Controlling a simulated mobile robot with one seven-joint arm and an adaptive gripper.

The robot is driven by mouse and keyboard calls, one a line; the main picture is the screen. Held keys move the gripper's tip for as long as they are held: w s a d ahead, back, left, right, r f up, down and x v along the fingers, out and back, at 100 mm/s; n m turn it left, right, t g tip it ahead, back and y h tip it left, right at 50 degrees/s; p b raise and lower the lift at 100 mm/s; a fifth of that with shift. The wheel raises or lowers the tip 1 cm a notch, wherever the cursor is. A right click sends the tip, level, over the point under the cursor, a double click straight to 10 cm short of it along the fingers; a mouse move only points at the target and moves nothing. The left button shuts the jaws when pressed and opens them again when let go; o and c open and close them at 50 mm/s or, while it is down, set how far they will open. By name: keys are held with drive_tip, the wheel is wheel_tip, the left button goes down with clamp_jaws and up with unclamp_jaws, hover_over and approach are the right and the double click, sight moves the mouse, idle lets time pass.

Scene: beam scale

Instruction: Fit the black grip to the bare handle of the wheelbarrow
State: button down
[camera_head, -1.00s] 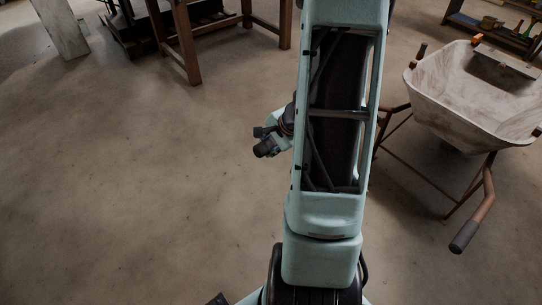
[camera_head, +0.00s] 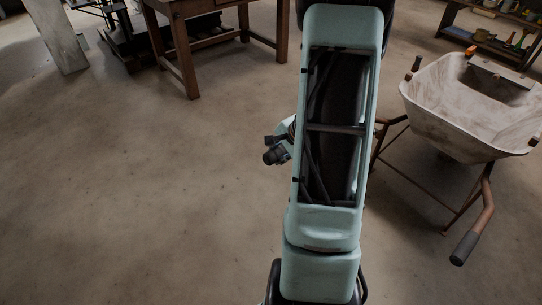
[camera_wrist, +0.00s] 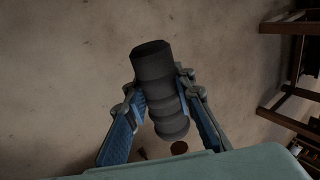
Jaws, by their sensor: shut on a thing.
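The black grip (camera_wrist: 153,62) is a ribbed dark cylinder in the wrist view. My gripper (camera_wrist: 161,92) is shut on it, with a blue-padded finger on each side. The grip's flat far end points to the top of the picture. The wheelbarrow (camera_head: 440,118) stands at the right in the head view, its pale tray worn and scuffed. Its near rusty handle (camera_head: 487,208) carries a dark grip (camera_head: 464,248). The other handle (camera_head: 393,121) runs left behind my arm; its end is hidden. In the head view my arm covers most of my gripper.
A wooden table (camera_head: 183,52) stands at the back left, and a shelf (camera_head: 490,42) with small items at the back right. The concrete floor at the left is clear. A small brown round thing (camera_wrist: 179,148) shows below the grip; I cannot tell what it is.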

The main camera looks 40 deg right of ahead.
drive_tip(key=shift+w+d, duration=0.1)
drive_tip(key=shift+d, duration=1.1)
drive_tip(key=shift+d, duration=0.1)
drive_tip(key=shift+w+d+p, duration=0.1)
drive_tip(key=shift+d+p, duration=0.35)
drive_tip(key=shift+d, duration=0.55)
drive_tip(key=shift+d, duration=0.25)
drive_tip(key=shift+w+d+p, duration=0.15)
drive_tip(key=shift+d+p, duration=0.15)
drive_tip(key=shift+d, duration=1.4)
drive_tip(key=shift+w+d+p, duration=0.15)
drive_tip(key=shift+d+p, duration=0.15)
drive_tip(key=shift+d, duration=1.4)
drive_tip(key=shift+d, duration=0.25)
drive_tip(key=shift+d, duration=0.75)
drive_tip(key=c, duration=1.5)
unclamp_jaws()
drive_tip(key=shift+c, duration=0.2)
